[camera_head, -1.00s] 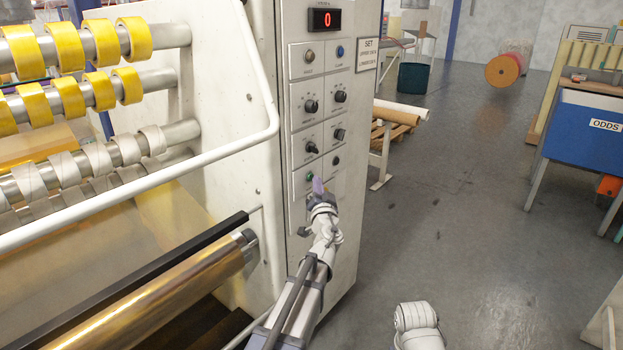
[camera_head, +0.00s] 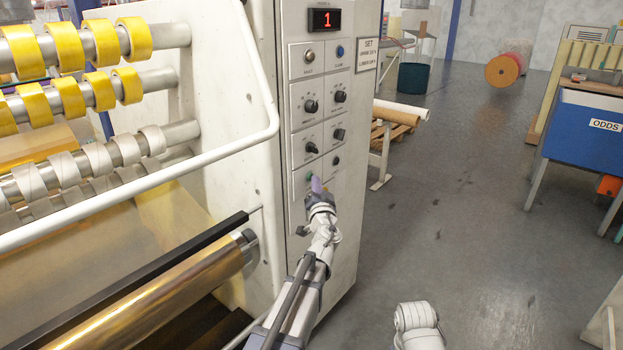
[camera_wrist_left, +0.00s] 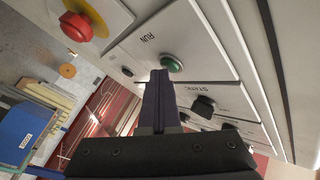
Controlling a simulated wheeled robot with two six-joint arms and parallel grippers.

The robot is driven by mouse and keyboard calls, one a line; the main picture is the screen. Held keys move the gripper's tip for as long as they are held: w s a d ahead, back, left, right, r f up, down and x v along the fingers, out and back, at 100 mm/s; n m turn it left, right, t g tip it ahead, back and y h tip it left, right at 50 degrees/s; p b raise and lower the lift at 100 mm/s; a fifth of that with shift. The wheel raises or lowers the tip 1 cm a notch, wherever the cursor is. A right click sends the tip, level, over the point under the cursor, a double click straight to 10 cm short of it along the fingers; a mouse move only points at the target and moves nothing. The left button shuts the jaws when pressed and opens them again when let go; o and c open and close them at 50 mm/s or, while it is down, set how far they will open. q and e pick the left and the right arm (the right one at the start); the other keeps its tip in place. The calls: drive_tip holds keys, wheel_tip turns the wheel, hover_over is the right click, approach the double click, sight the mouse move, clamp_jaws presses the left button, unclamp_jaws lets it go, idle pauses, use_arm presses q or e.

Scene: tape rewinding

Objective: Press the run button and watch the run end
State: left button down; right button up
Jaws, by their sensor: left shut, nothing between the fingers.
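The green run button (camera_wrist_left: 172,64) sits on a panel plate marked RUN in the left wrist view. In the head view its green edge (camera_head: 308,178) shows beside my fingertips. My left gripper (camera_head: 316,185) is shut and empty, its fingertips (camera_wrist_left: 160,76) right at the near side of the button. I cannot tell whether they touch it. The red digit display (camera_head: 325,19) at the top of the panel reads 1. My right gripper is out of view; only a white part of that arm shows low in the head view.
Several knobs (camera_head: 311,106) are on the panel above. A red button on yellow (camera_wrist_left: 75,27) is near the run button. The slitting machine's rail (camera_head: 150,180), yellow tape rolls (camera_head: 66,46) and golden roller (camera_head: 160,300) stand left. Open floor (camera_head: 460,230) lies right, before a blue ODDS bin (camera_head: 585,140).

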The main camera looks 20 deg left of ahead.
use_arm(q)
drive_tip(key=shift+s+d, duration=0.3)
drive_tip(key=shift+d, duration=0.35)
drive_tip(key=d, duration=0.1)
drive_tip(key=s+d, duration=0.1)
drive_tip(key=d, duration=0.2)
drive_tip(key=shift+s+d, duration=0.35)
idle(0.6)
